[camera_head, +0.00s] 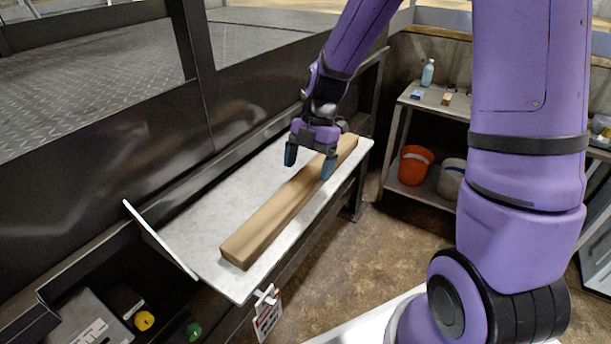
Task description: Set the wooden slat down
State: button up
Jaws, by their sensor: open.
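The wooden slat (275,214) is a long light-brown bar. It lies lengthwise on a pale grey shelf (205,245) fixed along the dark machine wall. My gripper (310,168) points down over the far half of the slat, with its two blue-tipped fingers spread apart. One finger is on the left side of the slat and the other is at its right side. I cannot tell whether either finger touches the wood.
A raised plate (160,240) stands at the shelf's near left end. A rack (437,105) at the right back holds a bottle (428,72), an orange bucket (415,165) and a pale bucket (452,178). A tag (267,316) hangs from the shelf's front. Brown floor (385,250) lies open right of the shelf.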

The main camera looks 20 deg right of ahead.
jog(key=v, duration=0.8)
jog(key=s+d+r+m+t+h, duration=0.1)
jog(key=s+r+m+t, duration=0.3)
jog(key=s+r+m, duration=0.3)
jog(key=s+d+r+m+t+h, duration=0.2)
jog(key=s+r+m, duration=0.5)
jog(key=s+m, duration=0.7)
jog(key=shift+s+d+r+m+t+h, duration=0.3)
jog(key=shift+m+t, duration=0.6)
jog(key=shift+m, duration=1)
